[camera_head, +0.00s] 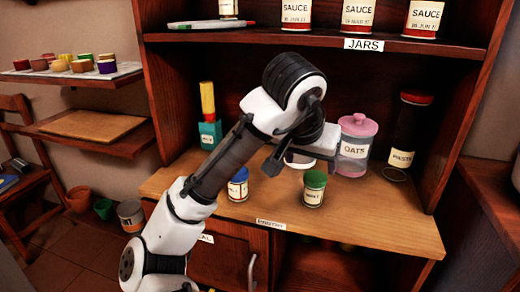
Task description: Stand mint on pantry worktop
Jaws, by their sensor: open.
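The mint jar (313,193), small and pale with a green lid, stands upright near the front of the wooden pantry worktop (377,222). Its label is small but appears to read MINT. A "PANTRY" tag is on the worktop's front edge. My gripper (302,163) is open, above and behind the jar in the picture, and does not hold it. My arm and hand hide part of the worktop's back. A white round item (299,159) shows partly between the fingers; I cannot tell whether they touch it.
A blue-lidded jar (238,187) stands left of the mint jar. The pink-lidded oats jar (355,148) and a tall dark jar (405,130) stand behind right. A teal box (210,134) is behind left. The jars shelf (390,45) hangs above. The worktop's front right is clear.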

